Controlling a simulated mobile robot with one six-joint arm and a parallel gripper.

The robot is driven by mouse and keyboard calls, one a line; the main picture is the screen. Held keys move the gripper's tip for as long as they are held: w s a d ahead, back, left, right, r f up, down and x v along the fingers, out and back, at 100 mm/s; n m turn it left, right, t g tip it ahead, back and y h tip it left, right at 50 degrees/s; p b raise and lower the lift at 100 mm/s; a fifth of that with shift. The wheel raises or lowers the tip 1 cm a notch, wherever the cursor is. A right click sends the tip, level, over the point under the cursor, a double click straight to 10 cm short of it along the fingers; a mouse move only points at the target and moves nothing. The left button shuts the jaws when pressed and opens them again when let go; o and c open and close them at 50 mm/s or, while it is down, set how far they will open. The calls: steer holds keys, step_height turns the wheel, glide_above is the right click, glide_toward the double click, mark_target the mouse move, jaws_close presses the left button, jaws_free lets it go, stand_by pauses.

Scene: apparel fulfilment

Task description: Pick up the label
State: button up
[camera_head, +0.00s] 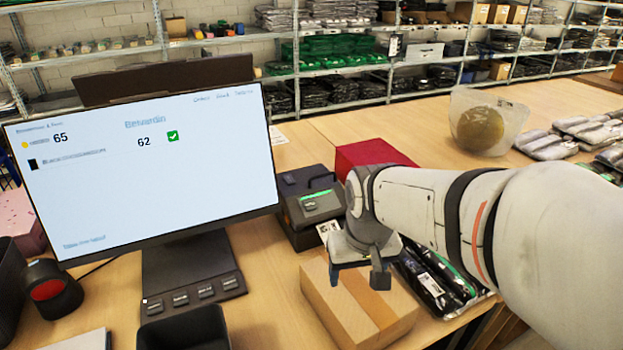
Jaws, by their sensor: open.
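A black label printer (309,204) with a small green display stands on the table right of the monitor. A small white label (326,231) with dark print shows at the printer's front edge, partly hidden by my gripper. My gripper (357,278) is open and empty, pointing down, just right of the label and above a cardboard box (345,318). Whether its fingers touch the box cannot be told.
A monitor (150,160) fills the left, with a black open bin (185,330) and a scanner (50,287) near it. A red box (372,154) stands behind the printer. Bagged black garments (435,285) lie right of the cardboard box. A clear bag (485,122) sits farther back.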

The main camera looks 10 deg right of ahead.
steer(key=shift+o, duration=1.4)
steer(key=w+n+g+p, duration=0.1)
steer(key=w+p, duration=0.4)
steer(key=w, duration=0.9)
steer(key=shift+d+r+n, duration=0.15)
steer(key=shift+r+n, duration=0.25)
steer(key=shift+r, duration=0.05)
steer(key=shift+n+g, duration=0.4)
steer(key=shift+n, duration=0.2)
steer(key=w+f+p, duration=0.1)
steer(key=w, duration=0.2)
steer(key=w+f+p, duration=0.1)
steer(key=w+f, duration=0.1)
steer(key=w, duration=0.1)
steer(key=w+f+p, duration=0.1)
steer(key=w, duration=0.2)
steer(key=shift+d+f+p, duration=0.1)
steer(key=shift+f+p, duration=0.25)
steer(key=shift+f, duration=0.05)
steer(key=shift+w+f, duration=0.25)
steer(key=shift+w, duration=0.1)
steer(key=shift+w+f, duration=0.1)
steer(key=shift+f, duration=0.3)
steer(key=f, duration=0.2)
steer(key=f+p, duration=0.1)
steer(key=f, duration=0.4)
steer(key=shift+a+f, duration=0.15)
steer(key=shift+a, duration=0.1)
steer(key=shift+c, duration=0.6)
steer(key=c, duration=0.6)
